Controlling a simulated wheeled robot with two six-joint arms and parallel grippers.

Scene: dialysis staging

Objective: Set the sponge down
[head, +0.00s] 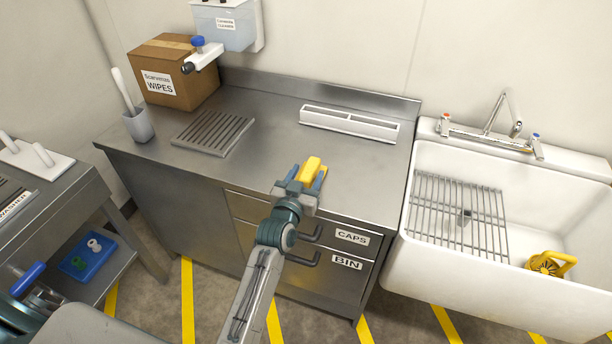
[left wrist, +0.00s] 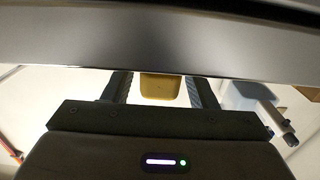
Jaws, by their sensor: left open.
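The yellow sponge (head: 311,170) is at the front part of the steel counter (head: 275,135), between the fingers of my left gripper (head: 306,179). The left gripper is open. In the left wrist view, the sponge (left wrist: 161,87) shows between the two fingers (left wrist: 160,90) with a gap on each side. Its underside is hidden in the head view, so I cannot tell for certain whether it touches the countertop. My right gripper is not in view.
A slatted drain plate (head: 212,132), a white divided tray (head: 349,124), a brush holder (head: 138,125) and a wipes box (head: 175,75) stand on the counter. A white sink (head: 480,270) with a wire rack (head: 458,215) is at right. The counter around the sponge is clear.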

